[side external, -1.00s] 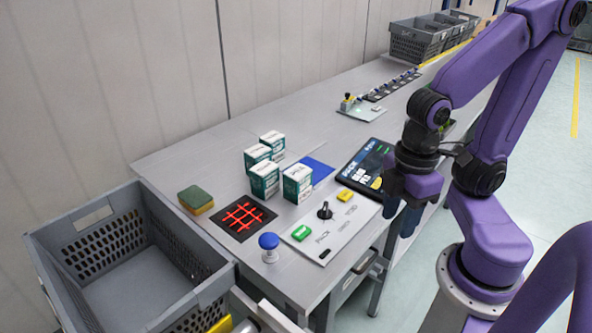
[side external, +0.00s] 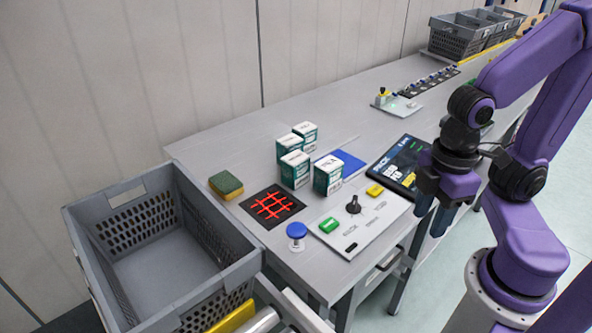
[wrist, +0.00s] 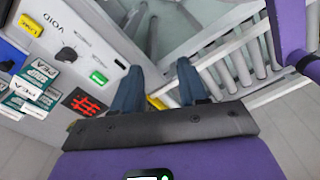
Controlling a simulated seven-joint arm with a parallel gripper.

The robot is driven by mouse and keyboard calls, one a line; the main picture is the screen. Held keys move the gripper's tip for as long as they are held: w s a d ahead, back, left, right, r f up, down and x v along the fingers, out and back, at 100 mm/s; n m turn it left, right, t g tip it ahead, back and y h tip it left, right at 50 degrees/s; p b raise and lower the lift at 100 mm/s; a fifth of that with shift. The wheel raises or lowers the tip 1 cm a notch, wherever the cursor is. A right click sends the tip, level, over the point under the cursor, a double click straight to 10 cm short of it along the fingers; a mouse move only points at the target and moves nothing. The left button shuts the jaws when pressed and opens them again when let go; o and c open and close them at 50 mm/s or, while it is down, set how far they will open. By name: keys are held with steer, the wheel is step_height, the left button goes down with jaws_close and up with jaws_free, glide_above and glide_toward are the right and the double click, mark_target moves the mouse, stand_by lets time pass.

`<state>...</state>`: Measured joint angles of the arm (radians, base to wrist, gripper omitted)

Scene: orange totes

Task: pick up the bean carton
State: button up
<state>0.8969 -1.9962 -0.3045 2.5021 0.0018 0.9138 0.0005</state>
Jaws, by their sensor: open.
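Several white and dark green cartons stand upright in a cluster on the grey bench, among them a front right carton (side external: 328,175), a front left carton (side external: 294,169) and a rear carton (side external: 305,135). I cannot tell from the side which one is the bean carton. In the wrist view the cartons lie at the left edge; a top carton (wrist: 42,70) there has a label that seems to read PEA, and another label (wrist: 37,88) is hard to read. My gripper (side external: 434,207) is open and empty, with blue fingers pointing down, right of the cartons past the bench's front edge. Its fingers (wrist: 158,88) are apart in the wrist view.
A control panel (side external: 372,232) with buttons and a knob, and a black tablet (side external: 395,165), lie between cartons and gripper. A blue pad (side external: 349,160), sponge (side external: 226,185), red-grid mat (side external: 258,211) and blue-topped button (side external: 297,231) surround the cartons. A grey crate (side external: 150,205) stands left.

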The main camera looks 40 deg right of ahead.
steer(key=o, duration=0.5)
steer(key=shift+o, duration=0.2)
steer(key=shift+w+a, duration=0.1)
steer(key=w+a+r+n, duration=0.1)
steer(key=w+a, duration=0.1)
steer(key=w, duration=0.4)
steer(key=w+a+r, duration=0.2)
steer(key=w+a, duration=0.1)
steer(key=w, duration=0.2)
steer(key=n, duration=0.5)
glide_above(296, 169)
steer(key=w+d, duration=0.2)
steer(key=w, duration=0.1)
step_height(296, 169, down, 2)
steer(key=f, duration=1.7)
steer(key=shift+d+f, duration=0.15)
steer(key=shift+d, duration=0.1)
